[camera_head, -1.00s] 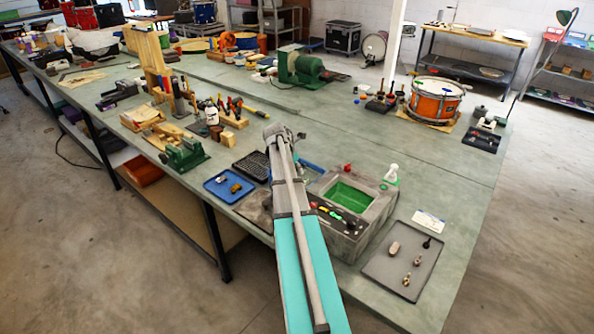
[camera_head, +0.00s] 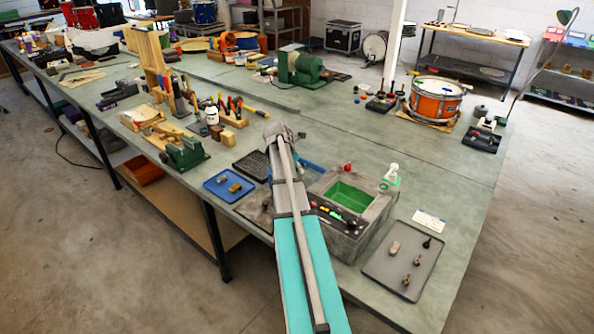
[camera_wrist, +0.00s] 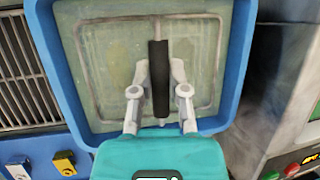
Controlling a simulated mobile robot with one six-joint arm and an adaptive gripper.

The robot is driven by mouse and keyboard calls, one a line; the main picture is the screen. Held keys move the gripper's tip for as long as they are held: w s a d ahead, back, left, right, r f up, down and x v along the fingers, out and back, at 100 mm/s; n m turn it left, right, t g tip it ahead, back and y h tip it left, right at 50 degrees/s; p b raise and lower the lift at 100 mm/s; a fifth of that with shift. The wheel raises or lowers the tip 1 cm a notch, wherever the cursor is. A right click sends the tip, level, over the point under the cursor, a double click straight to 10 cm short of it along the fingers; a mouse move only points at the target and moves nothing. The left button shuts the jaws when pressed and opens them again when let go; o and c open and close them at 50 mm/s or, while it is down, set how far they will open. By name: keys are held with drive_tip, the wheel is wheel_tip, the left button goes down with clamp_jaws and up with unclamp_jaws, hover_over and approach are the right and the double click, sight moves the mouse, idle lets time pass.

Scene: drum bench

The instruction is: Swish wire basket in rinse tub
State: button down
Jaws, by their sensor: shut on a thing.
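In the wrist view, the blue rinse tub (camera_wrist: 238,60) lies below my gripper and holds murky greenish liquid. My gripper (camera_wrist: 159,80) is shut on the upright black handle (camera_wrist: 159,60) of the wire basket. The basket's thin rectangular wire outline (camera_wrist: 213,70) shows inside the tub, seemingly in the liquid; its depth is hard to judge. In the head view, only a blue piece of the tub (camera_head: 312,166) shows beside my arm. My arm hides the basket and fingertips there.
A black grate (camera_wrist: 14,70) stands left of the tub, with a blue tray (camera_head: 229,186) of small parts nearby. A grey stone-like box with a green basin (camera_head: 350,196) stands close on the right. A grey tray (camera_head: 402,262) lies beyond it.

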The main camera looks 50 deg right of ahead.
drive_tip(key=shift+r+p, duration=0.35)
drive_tip(key=shift+r, duration=0.2)
drive_tip(key=shift+f+b, duration=1.15)
drive_tip(key=shift+r, duration=0.1)
drive_tip(key=shift+r+p, duration=1.1)
drive_tip(key=shift+p, duration=0.1)
drive_tip(key=shift+f, duration=0.15)
drive_tip(key=shift+f+b, duration=1.05)
drive_tip(key=shift+b, duration=0.15)
drive_tip(key=shift+r, duration=0.1)
